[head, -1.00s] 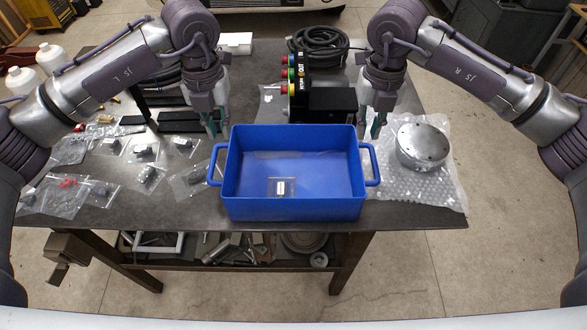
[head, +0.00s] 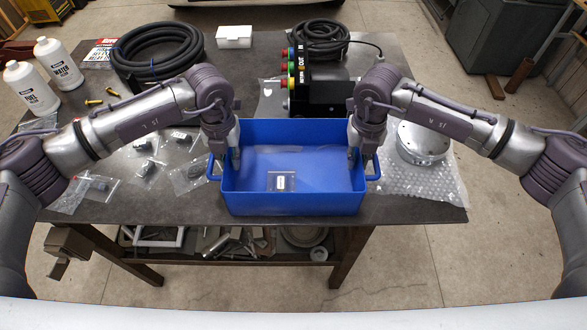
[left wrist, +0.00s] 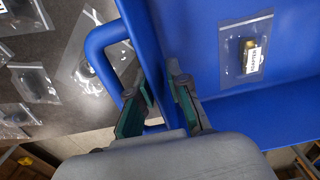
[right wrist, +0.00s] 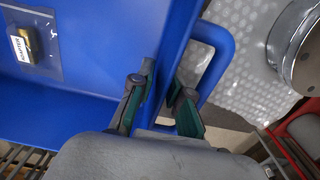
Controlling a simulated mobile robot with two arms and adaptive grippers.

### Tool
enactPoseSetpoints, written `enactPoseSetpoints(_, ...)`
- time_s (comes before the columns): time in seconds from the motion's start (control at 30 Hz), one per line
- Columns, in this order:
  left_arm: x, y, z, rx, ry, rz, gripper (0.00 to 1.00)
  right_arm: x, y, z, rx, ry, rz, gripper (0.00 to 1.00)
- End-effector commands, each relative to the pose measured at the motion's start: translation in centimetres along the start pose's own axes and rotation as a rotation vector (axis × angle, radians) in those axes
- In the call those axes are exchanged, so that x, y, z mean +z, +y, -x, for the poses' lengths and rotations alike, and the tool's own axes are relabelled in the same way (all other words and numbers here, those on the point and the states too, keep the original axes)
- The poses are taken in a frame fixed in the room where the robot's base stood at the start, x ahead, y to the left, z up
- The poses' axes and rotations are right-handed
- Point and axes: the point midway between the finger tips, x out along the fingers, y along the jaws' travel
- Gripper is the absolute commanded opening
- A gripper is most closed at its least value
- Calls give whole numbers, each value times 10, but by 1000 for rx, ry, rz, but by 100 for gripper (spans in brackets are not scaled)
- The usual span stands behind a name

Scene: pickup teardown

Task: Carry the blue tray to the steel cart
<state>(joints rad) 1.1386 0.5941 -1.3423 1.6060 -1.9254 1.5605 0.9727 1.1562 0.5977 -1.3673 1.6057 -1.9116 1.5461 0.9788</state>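The blue tray (head: 290,203) sits on the dark workbench near its front edge. A bagged, labelled adapter (head: 281,181) lies inside it. My left gripper (head: 235,160) is at the tray's left wall; in the left wrist view (left wrist: 160,105) its fingers are apart, one on each side of the wall by the left handle (left wrist: 97,45). My right gripper (head: 360,160) is at the right wall; in the right wrist view (right wrist: 160,105) its fingers are also apart, straddling the wall by the right handle (right wrist: 222,60). I cannot identify a steel cart.
A metal disc part (head: 424,142) on bubble wrap (head: 430,183) stands right of the tray. A control box with coloured buttons (head: 330,85) stands behind it. Bagged parts (head: 148,168), a black hose coil (head: 155,55) and white bottles (head: 58,63) are at left.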

Motion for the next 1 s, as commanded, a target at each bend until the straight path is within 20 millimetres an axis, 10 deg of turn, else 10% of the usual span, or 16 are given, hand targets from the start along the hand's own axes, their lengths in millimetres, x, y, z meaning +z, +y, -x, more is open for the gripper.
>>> enactPoseSetpoints(1.0,0,0,-8,0,-1,0,0,0,0,-8,1,-1,2,0)
